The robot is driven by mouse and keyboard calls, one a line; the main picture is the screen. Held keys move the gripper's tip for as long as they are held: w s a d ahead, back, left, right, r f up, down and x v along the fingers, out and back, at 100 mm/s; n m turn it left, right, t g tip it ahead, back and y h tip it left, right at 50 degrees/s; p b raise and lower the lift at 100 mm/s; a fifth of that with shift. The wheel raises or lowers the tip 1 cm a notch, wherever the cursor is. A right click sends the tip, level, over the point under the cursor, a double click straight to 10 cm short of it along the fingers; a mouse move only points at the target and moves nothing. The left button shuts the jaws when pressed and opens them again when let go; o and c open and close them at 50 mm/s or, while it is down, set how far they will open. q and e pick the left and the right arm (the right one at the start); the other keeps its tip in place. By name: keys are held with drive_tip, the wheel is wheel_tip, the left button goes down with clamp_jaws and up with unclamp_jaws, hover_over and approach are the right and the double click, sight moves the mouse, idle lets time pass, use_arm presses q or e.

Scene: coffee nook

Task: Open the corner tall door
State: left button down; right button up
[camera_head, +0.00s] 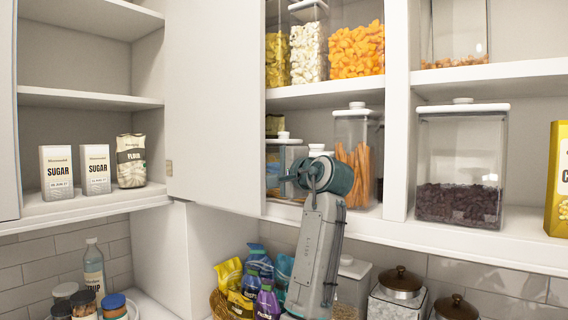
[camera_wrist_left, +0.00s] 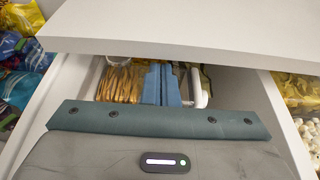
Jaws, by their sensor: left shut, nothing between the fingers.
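The tall white door (camera_head: 213,105) stands swung out between the left shelves and the middle shelves in the head view. Its right edge lies in front of the middle cabinet opening. My left gripper (camera_head: 288,179) reaches up from below, just right of the door's lower right edge. Its fingers point left toward the door, and I cannot tell whether they touch it. In the left wrist view the blue fingers (camera_wrist_left: 163,84) are together with nothing between them. A white panel (camera_wrist_left: 190,25) crosses the top of that view. My right gripper is in neither view.
Jars of snacks (camera_head: 357,50) and a jar of orange-brown sticks (camera_head: 353,150) stand on the middle shelves, close behind my gripper. Sugar boxes (camera_head: 57,172) and a flour bag (camera_head: 131,160) stand on the left shelf. Snack bags (camera_head: 258,277) and lidded canisters (camera_head: 400,287) are below.

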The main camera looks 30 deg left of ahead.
use_arm(q)
drive_tip(key=shift+s, duration=0.45)
drive_tip(key=shift+a, duration=0.1)
